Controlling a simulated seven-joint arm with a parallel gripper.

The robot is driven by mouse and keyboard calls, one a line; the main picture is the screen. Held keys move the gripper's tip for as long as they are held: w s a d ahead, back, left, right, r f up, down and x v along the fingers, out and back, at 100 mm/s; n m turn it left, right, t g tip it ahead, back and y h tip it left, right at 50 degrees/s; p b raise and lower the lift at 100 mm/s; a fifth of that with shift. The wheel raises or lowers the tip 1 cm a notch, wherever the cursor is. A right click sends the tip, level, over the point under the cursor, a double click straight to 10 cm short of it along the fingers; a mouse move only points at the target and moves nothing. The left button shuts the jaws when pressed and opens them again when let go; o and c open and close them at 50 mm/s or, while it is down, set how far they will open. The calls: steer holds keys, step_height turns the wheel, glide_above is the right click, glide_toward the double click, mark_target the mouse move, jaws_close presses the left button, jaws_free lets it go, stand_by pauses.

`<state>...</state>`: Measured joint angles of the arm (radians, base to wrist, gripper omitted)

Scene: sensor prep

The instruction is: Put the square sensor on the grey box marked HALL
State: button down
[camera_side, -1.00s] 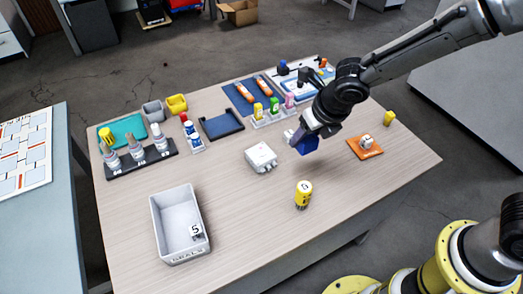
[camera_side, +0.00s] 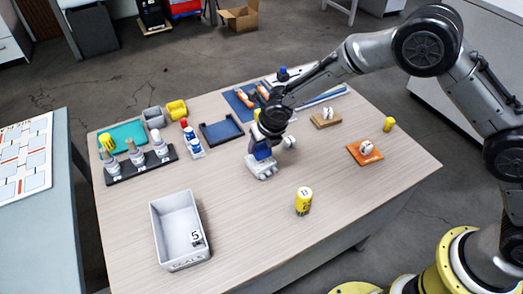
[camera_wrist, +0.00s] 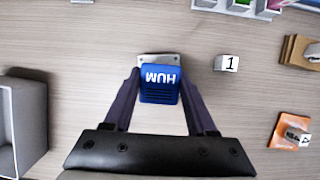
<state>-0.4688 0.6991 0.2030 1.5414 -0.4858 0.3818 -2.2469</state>
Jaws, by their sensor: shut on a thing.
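My gripper (camera_wrist: 160,98) is shut on a blue square sensor (camera_wrist: 160,84), whose lettering reads HUM, upside down in the wrist view. In the side view the blue sensor (camera_side: 262,150) is directly above a small pale box (camera_side: 262,169) with connectors on its front. I cannot tell whether the sensor touches the box. The box's top is mostly hidden by the sensor and the fingers. In the wrist view a metal plate (camera_wrist: 158,58) shows beyond the sensor. I can read no HALL marking anywhere.
A white cube marked 1 (camera_wrist: 227,63) stands right of the sensor. A yellow cylinder (camera_side: 303,201) stands in front. The front middle of the table is mostly bare.

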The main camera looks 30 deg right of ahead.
mark_target(261, 152)
steer(key=shift+s+f, duration=0.1)
steer(key=shift+f, duration=1.2)
steer(key=shift+f, duration=0.1)
steer(key=shift+c, duration=1)
jaws_free()
steer(key=shift+f, duration=0.1)
steer(key=shift+s+r, duration=0.1)
steer(key=shift+r, duration=0.4)
steer(key=v, duration=1.1)
steer(key=shift+r, duration=0.2)
